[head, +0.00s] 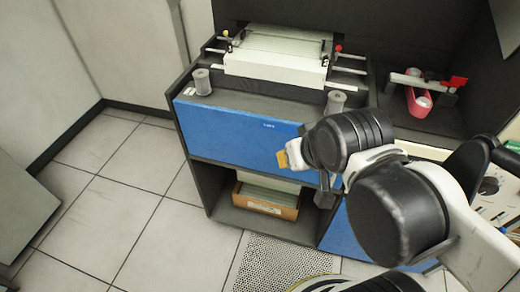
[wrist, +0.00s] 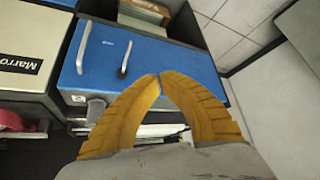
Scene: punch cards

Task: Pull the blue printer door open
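The blue printer door (head: 232,133) is a wide blue panel on the front of the dark printer cabinet, and it looks closed. In the wrist view the blue door (wrist: 190,62) lies beyond my fingers, with a white bar-like piece (wrist: 84,47) and a dark slim handle-like piece (wrist: 124,60) on its left part. My gripper (head: 284,158) has yellow fingers and is in front of the door's right part in the head view. In the wrist view my gripper's fingertips (wrist: 160,76) meet with nothing visible between them. I cannot tell whether they touch the door.
An open shelf below the door holds a brown card box (head: 265,198). Another blue panel (head: 342,236) is at lower right. Grey cylinders (head: 202,82) stand on the cabinet top. A red tray (head: 418,103) is at right. The tiled floor (head: 120,215) at left is clear.

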